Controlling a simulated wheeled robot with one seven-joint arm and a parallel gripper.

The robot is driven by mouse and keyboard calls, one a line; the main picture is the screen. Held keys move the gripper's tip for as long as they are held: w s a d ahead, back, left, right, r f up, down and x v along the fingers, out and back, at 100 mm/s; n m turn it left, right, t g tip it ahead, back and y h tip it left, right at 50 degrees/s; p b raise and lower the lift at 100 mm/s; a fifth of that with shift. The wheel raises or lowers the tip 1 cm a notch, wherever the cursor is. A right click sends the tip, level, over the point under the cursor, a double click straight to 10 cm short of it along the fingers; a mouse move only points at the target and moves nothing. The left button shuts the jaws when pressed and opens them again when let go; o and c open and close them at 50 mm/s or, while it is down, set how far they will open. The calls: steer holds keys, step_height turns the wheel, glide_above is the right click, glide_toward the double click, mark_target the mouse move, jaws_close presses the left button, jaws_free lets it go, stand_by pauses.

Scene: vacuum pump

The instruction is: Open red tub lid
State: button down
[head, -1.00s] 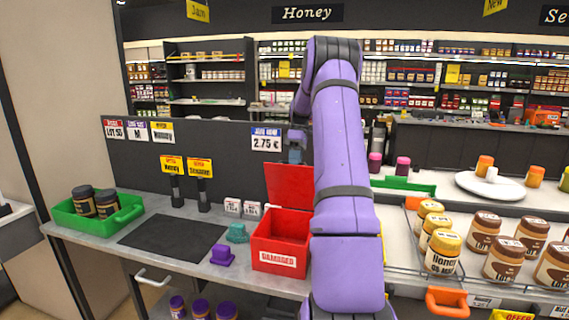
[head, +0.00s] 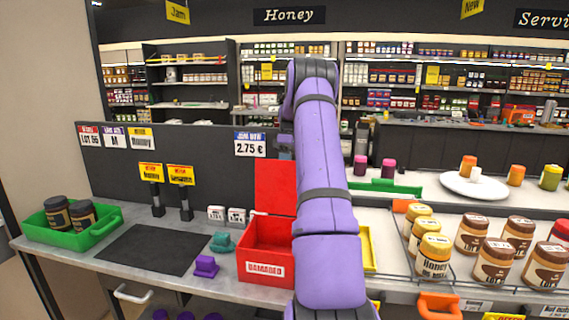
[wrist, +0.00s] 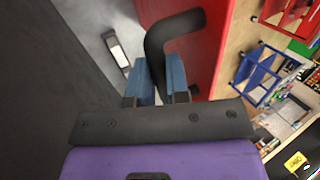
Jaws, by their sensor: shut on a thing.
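The red tub (head: 244,252), labelled "DAMAGED", stands on the counter, partly behind my purple arm. Its red lid (head: 273,188) is raised and stands upright at the back, so the tub's top is open. My gripper is mostly hidden by my arm in the head view. In the wrist view, my gripper (wrist: 161,80) has its blue fingers on either side of a black curved handle (wrist: 172,32), shut on it. The red panel of the lid (wrist: 205,45) fills the area beside the handle.
A green crate (head: 104,226) with dark jars stands at left by a black mat (head: 150,246). A purple object (head: 206,266) and a teal object (head: 221,242) lie left of the tub. A yellow bin (head: 368,250) and several jars are at right. A dark panel (head: 215,165) rises behind.

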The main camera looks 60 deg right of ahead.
steer(key=shift+s+f, duration=0.1)
steer(key=shift+f, duration=0.2)
steer(key=c, duration=1.1)
jaws_free()
steer(key=shift+r, duration=0.15)
steer(key=shift+r, duration=1.55)
steer(key=shift+s+a+r, duration=0.2)
steer(key=shift+a+r, duration=0.05)
steer(key=s+a+r, duration=0.1)
steer(key=s+a, duration=0.9)
steer(key=s, duration=0.1)
steer(key=shift+s+a+r, duration=0.15)
steer(key=shift+s, duration=0.1)
